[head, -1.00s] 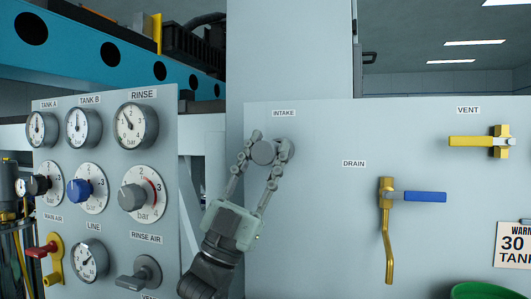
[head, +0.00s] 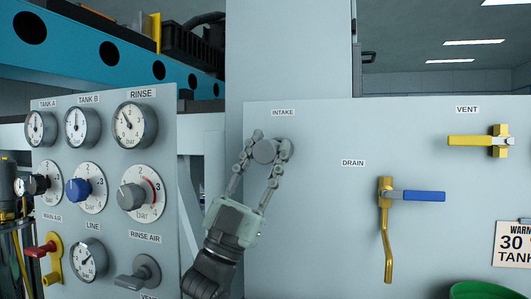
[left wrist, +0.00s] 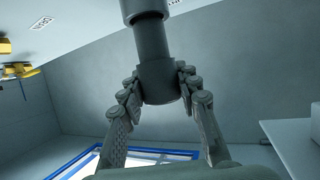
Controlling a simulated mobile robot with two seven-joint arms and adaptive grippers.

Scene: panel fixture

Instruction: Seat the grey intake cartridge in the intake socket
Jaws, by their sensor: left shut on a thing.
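The grey intake cartridge (head: 264,152) is in front of the panel just below the INTAKE label, its round end facing me in the head view. My left gripper (head: 267,147) is shut on it, one finger on each side. In the left wrist view the cartridge (left wrist: 159,84) is between the fingertips, and a narrower grey neck runs up from it to a wider dark cylinder (left wrist: 146,10). The grey intake socket (head: 289,144) shows only partly behind the cartridge. I cannot tell how far the cartridge is in it. My right gripper is not in view.
A gauge panel (head: 110,215) with knobs and valves stands close left of my left arm. The drain valve (head: 385,230) with a blue handle and the yellow vent valve (head: 480,142) are to the right. The panel between INTAKE and DRAIN is bare.

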